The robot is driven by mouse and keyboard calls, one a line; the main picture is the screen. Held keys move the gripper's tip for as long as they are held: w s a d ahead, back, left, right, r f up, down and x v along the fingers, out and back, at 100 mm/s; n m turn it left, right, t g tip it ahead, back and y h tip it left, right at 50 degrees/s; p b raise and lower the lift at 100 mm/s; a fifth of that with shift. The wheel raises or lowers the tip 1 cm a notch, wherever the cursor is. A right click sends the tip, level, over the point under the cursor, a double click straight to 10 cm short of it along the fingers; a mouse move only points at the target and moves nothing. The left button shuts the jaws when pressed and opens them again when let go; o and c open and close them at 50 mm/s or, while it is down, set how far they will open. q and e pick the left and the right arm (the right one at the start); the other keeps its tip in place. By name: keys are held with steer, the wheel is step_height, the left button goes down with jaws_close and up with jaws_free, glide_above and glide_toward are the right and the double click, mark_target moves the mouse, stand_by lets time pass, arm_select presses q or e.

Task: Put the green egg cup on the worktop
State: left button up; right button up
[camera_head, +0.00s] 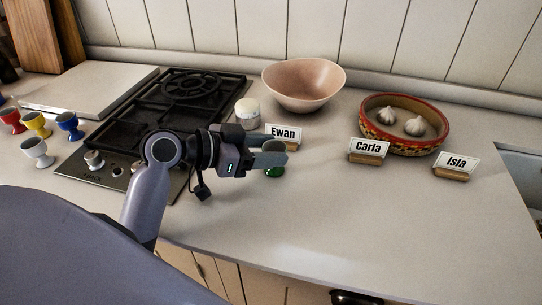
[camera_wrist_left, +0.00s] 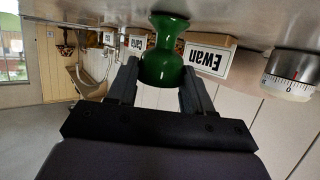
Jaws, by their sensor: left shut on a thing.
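The green egg cup (camera_head: 275,171) is at the fingertips of my left gripper (camera_head: 270,154), over the worktop (camera_head: 340,215) in front of the Ewan name card (camera_head: 284,133). In the left wrist view, which is upside down, the egg cup (camera_wrist_left: 164,60) sits between the two fingers of my left gripper (camera_wrist_left: 157,88), which is shut on it. Its foot is at or very close to the worktop surface; I cannot tell whether they touch. The fingers hide part of the cup in the head view. My right gripper is not in view.
Behind stand a white kitchen timer (camera_head: 248,111), a pink bowl (camera_head: 304,86) and a patterned dish (camera_head: 403,122) with garlic. The Carla card (camera_head: 369,150) and Isla card (camera_head: 456,166) stand to the right. The hob (camera_head: 165,115) and several egg cups are left. The front worktop is clear.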

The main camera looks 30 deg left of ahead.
arm_select(q)
steer(key=shift+f, duration=0.1)
steer(key=o, duration=1.1)
steer(key=shift+c, duration=0.2)
steer(key=shift+s+a, duration=0.25)
steer(key=shift+a, duration=0.05)
steer(key=v, duration=1.1)
steer(key=shift+s+r+b, duration=0.15)
steer(key=shift+r+b, duration=0.1)
steer(key=shift+b, duration=0.15)
